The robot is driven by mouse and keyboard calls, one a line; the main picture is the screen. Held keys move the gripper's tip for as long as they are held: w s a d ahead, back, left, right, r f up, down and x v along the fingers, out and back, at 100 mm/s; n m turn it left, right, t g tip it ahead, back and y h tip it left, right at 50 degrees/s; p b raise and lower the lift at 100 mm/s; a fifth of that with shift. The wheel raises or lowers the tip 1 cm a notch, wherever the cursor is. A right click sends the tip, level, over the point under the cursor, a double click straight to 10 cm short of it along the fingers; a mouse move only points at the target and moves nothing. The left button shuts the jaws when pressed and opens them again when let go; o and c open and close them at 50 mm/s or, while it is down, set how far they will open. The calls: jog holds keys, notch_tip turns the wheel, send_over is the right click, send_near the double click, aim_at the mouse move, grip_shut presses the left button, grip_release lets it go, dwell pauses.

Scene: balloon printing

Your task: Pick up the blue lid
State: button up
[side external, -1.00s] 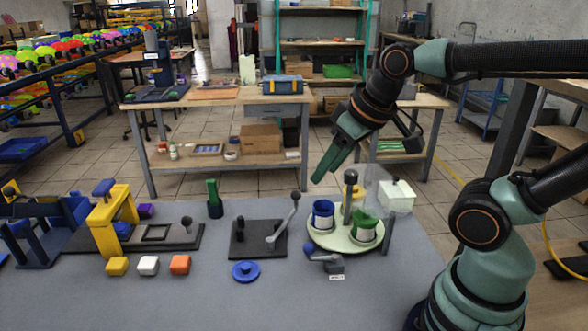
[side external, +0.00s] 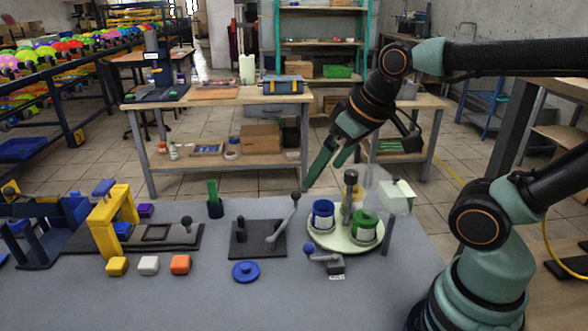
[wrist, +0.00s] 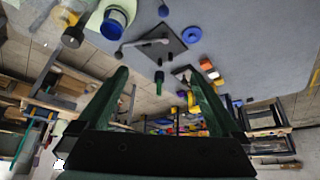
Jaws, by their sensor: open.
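The blue lid (side external: 246,271) is a flat disc with a round knob, lying on the grey table in front of the black plate with the lever. It also shows in the wrist view (wrist: 191,35) near the top, right of centre. My gripper (side external: 316,180) is in the air above the table, up and to the right of the lid and well apart from it. In the wrist view its two green fingers (wrist: 162,85) are spread with nothing between them.
A black plate with a grey lever (side external: 258,238) stands behind the lid. A pale round tray (side external: 345,240) with a blue and a green cup is right of it. A small lever block (side external: 334,265) sits in front. Orange, white and yellow blocks (side external: 148,265) lie left. The front table is clear.

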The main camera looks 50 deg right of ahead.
jog(key=w+a+f+m+g, duration=0.3)
jog(key=w+a+m, duration=0.25)
jog(key=w, duration=0.25)
jog(key=m+g, duration=0.3)
jog(key=m, duration=0.3)
send_near(246, 266)
jog(key=f, duration=0.3)
jog(key=shift+s+a+f, duration=0.15)
jog(key=shift+a+f, duration=0.1)
jog(key=shift+f, duration=0.05)
jog(key=shift+d+f, duration=0.15)
jog(key=shift+f, duration=1.15)
jog(key=shift+d+f, duration=0.1)
jog(key=shift+f, duration=1.25)
jog(key=c, duration=1.1)
jog(key=shift+c, duration=0.2)
